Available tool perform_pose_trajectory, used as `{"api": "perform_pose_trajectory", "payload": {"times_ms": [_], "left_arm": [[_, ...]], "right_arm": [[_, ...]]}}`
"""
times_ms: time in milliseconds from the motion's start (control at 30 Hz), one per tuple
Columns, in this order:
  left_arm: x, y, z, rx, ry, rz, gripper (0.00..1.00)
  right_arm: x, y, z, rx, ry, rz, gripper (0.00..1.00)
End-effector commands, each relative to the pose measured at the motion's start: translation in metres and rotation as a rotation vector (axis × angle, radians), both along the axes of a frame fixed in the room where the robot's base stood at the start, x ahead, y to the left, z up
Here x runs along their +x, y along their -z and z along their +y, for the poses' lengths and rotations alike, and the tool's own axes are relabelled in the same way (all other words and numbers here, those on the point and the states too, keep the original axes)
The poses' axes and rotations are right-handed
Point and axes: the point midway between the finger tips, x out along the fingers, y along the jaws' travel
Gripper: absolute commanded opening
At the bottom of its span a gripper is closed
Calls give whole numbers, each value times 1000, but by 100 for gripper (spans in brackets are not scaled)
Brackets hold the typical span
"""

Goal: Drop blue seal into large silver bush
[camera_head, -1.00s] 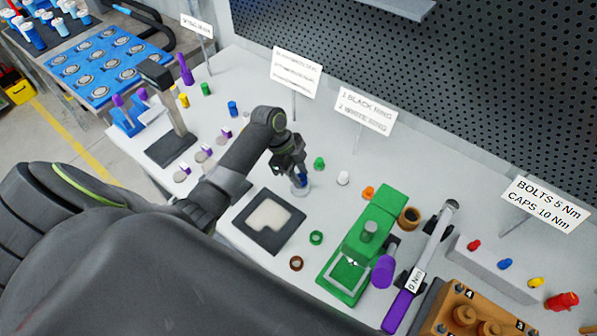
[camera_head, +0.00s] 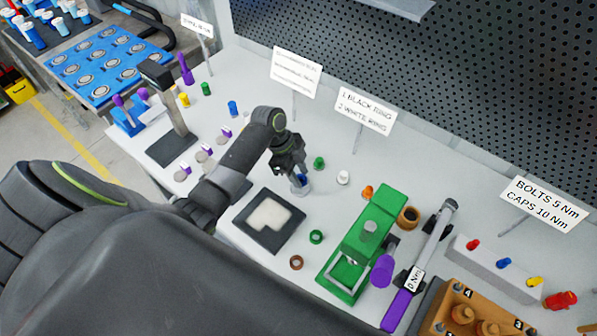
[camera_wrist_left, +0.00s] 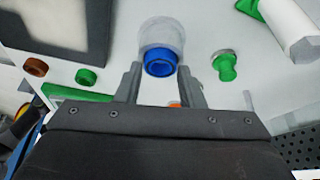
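The large silver bush (camera_head: 302,191) stands upright on the white table, below my left gripper (camera_head: 297,176). It also shows in the left wrist view (camera_wrist_left: 161,34). The blue seal (camera_head: 301,180) sits at the mouth of the bush. In the left wrist view the blue seal (camera_wrist_left: 160,63) is a ring between my two fingertips, with a thin gap on each side, so the gripper (camera_wrist_left: 160,72) looks open around it. How deep the seal sits in the bush is hard to tell. My right gripper is not in view.
A black tray (camera_head: 250,239) with a pale inset lies to the left of the bush. Green (camera_head: 319,163) and white (camera_head: 343,177) small parts stand to its right. A green press (camera_head: 378,218) stands farther right. Green (camera_head: 316,237) and brown (camera_head: 296,262) rings lie in front.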

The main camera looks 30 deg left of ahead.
Motion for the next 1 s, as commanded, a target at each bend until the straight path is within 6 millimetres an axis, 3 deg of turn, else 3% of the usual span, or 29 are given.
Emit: {"api": "perform_pose_trajectory", "payload": {"times_ms": [33, 133, 567, 767, 1000], "left_arm": [[0, 0, 0, 0, 0, 0, 42], [0, 0, 0, 0, 0, 0, 55], [0, -10, 5, 2, 0, -2, 56], [-1, -46, 22, 5, 1, -5, 56], [-4, -102, 44, 6, 0, -6, 56]], "right_arm": [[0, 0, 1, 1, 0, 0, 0], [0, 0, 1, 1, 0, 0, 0], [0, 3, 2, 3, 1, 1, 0], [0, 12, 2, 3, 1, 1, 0], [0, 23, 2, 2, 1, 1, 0]]}}
